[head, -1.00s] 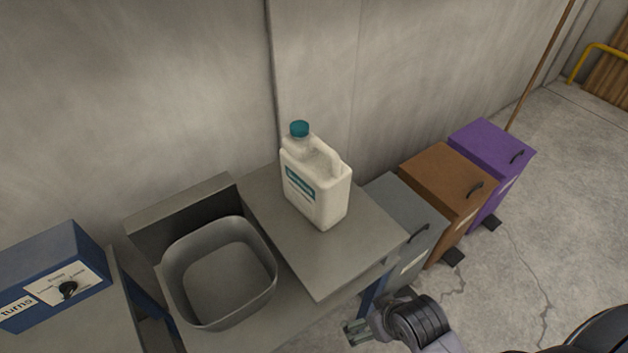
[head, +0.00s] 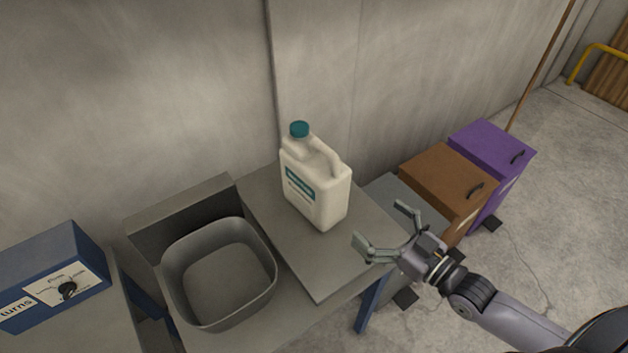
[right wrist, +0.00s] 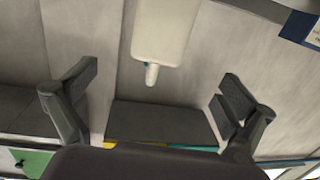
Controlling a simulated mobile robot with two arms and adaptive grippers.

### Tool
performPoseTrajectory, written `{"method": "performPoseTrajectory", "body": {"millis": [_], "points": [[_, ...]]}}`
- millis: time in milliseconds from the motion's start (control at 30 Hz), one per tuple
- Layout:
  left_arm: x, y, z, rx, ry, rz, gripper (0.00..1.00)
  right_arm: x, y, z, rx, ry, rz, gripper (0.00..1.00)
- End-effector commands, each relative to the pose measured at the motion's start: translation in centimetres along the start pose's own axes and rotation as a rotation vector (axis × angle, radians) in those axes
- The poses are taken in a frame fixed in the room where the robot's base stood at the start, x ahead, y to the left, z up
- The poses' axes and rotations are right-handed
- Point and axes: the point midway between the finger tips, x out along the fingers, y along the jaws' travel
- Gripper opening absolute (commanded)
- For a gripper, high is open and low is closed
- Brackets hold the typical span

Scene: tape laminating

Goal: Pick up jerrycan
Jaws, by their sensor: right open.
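The jerrycan (head: 317,190) is white with a teal cap and a teal label. It stands upright on the grey bench top (head: 330,270), close to the wall. My right gripper (head: 382,229) is open and empty, to the right of the jerrycan and apart from it, near the bench's right edge. In the right wrist view the jerrycan (right wrist: 162,30) shows at the top middle, between and beyond the two spread fingers (right wrist: 160,95). My left gripper is not in view.
A grey basin (head: 219,275) sits in the bench left of the jerrycan. A blue control box (head: 50,270) stands at far left. Grey, brown (head: 446,188) and purple (head: 492,155) bins stand along the wall at right. The floor at right is open.

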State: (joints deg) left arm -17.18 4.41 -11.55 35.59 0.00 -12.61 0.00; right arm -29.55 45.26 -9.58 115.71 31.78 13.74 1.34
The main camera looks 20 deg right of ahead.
Motion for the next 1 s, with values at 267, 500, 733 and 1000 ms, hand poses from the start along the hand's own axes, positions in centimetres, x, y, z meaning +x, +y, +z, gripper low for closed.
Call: {"method": "performPoseTrajectory", "body": {"millis": [267,500,733,1000], "points": [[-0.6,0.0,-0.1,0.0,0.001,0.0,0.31,2.8,0.5,-1.0,0.0,0.035,0.001,1.0],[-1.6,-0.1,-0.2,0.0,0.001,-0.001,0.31,7.3,0.4,-1.2,-0.001,0.034,0.001,1.0],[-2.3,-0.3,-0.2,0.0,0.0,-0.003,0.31,11.1,0.4,-1.1,0.0,0.032,0.001,1.0],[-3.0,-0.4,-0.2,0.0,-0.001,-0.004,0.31,13.0,0.3,-1.2,-0.001,0.03,0.0,1.0]]}}
